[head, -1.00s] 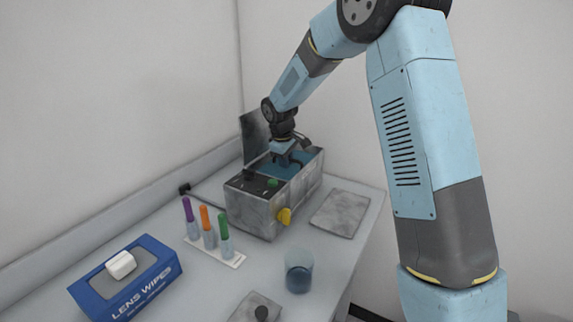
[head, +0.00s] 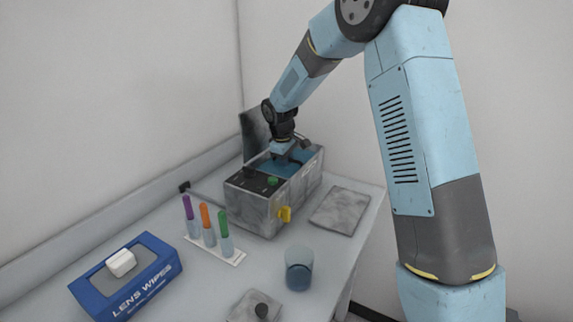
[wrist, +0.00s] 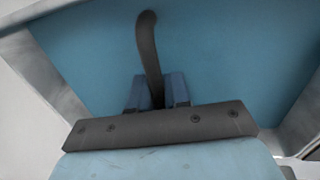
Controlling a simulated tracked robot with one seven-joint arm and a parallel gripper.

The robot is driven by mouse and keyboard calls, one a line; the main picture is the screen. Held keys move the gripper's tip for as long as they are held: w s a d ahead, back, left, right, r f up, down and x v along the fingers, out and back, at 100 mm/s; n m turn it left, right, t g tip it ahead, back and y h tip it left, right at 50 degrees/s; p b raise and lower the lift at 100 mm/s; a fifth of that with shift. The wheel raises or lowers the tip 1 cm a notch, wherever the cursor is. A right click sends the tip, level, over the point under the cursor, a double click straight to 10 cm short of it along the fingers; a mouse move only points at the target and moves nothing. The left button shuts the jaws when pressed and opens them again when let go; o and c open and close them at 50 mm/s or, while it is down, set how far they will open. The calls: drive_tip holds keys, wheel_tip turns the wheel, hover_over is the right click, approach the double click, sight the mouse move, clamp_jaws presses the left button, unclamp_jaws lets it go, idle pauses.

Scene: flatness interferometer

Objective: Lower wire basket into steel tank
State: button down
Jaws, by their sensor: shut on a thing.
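The steel tank (head: 252,208) stands on the bench near the back corner, with blue liquid (head: 312,162) inside its open top. My gripper (head: 284,155) is over the tank opening, low at the liquid. In the wrist view my gripper (wrist: 157,92) is shut on a dark curved handle (wrist: 148,45), which rises between the two blue fingers. The handle appears to belong to the wire basket. The basket's wire body does not show in either view; blue liquid fills the area around the handle. The tank's steel rim shows at the wrist view's edges.
A tube rack (head: 226,254), a beaker (head: 299,268), a lens wipes box (head: 128,280) and a grey plate (head: 340,211) are nearby.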

drive_tip(key=c, duration=1)
unclamp_jaws()
drive_tip(key=shift+r, duration=6)
